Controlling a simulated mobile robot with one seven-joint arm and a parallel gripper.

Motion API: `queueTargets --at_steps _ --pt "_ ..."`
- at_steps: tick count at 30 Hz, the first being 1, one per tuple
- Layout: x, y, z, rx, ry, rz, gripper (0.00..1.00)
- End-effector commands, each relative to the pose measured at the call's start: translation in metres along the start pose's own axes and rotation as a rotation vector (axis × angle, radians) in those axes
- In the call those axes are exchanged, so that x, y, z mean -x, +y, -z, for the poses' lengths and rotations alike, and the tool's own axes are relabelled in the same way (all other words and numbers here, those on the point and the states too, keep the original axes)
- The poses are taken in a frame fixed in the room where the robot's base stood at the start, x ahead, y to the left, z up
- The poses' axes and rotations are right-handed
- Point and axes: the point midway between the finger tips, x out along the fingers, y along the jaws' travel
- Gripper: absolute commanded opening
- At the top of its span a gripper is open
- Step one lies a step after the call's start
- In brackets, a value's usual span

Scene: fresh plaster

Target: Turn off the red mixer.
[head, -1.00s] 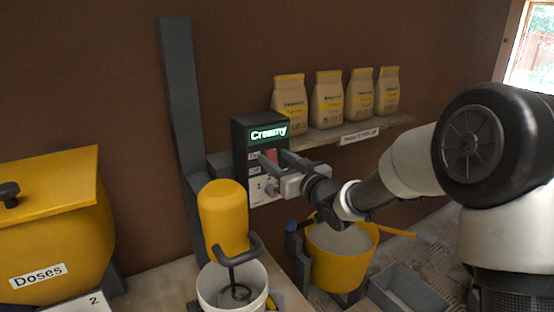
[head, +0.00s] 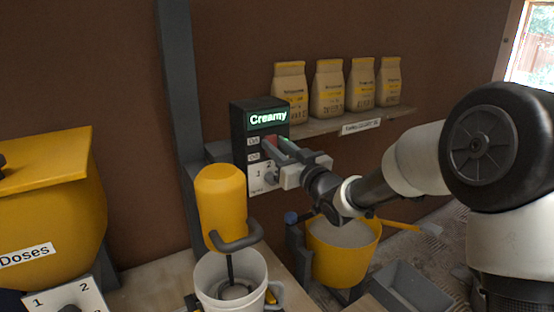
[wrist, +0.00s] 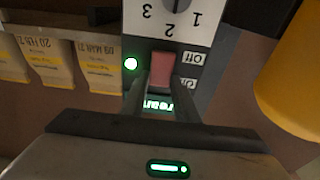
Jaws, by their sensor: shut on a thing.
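The mixer has a yellow motor head (head: 221,196) on a dark grey column, with its whisk reaching down into a white bucket (head: 252,262). No red mixer shows; the red part is the rocker switch (wrist: 162,70) on the control box (head: 240,130). The box's display (head: 267,118) glows "Creamy". A green lamp (wrist: 131,63) is lit beside the switch. My gripper (head: 271,147) is at the box face, its fingers on both sides of the red switch and shut on it. They hide most of the switch in the head view. On and Off labels sit beside it.
A numbered dial panel (head: 262,178) is below the switch. A shelf with several paper bags (head: 327,90) is behind my gripper. A yellow bucket (head: 343,262) stands below my arm. A yellow Doses bin (head: 45,220) is at the left.

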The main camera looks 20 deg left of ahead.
Motion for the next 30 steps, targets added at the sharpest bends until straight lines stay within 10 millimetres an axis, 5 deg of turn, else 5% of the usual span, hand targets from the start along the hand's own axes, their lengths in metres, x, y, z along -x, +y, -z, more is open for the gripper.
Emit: queueTargets --at_steps 7,26,27,30 --pt "0.0028 0.0001 -0.0150 0.000 0.119 0.000 0.05" --pt "0.0030 -0.0001 -0.0075 0.000 0.210 0.000 0.05" --pt "0.0029 -0.0001 -0.0075 0.000 0.210 0.000 0.32" --pt "0.0029 -0.0001 -0.0076 0.000 0.209 0.000 0.46"
